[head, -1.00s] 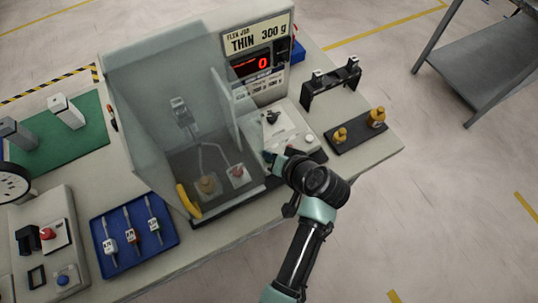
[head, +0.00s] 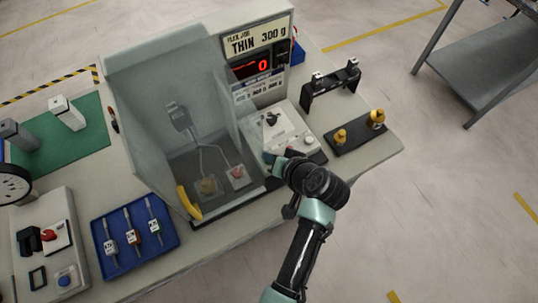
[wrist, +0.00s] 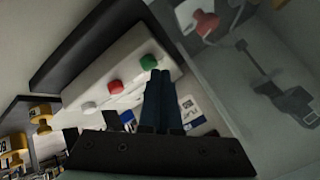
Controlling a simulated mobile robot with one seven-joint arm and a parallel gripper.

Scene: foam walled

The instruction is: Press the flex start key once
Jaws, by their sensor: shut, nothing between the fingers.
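A white control panel (head: 282,128) stands at the right of the clear-walled flex station. In the wrist view the panel (wrist: 125,72) carries a green button (wrist: 148,62), a red button (wrist: 115,87) and a pale button (wrist: 88,107) in a row. No label reading flex start is legible. My gripper (wrist: 161,78) is shut and empty, its tips close beside the green button; I cannot tell whether they touch it. In the head view my gripper (head: 270,158) is at the panel's near edge and hides that end. The red display (head: 262,66) reads 0.
Clear walls (head: 165,95) stand close to my gripper's left, around a grey fixture (head: 180,117). A dark tray with brass weights (head: 355,137) and a black rack (head: 331,85) are at the right. A blue tray (head: 135,240) lies at the left.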

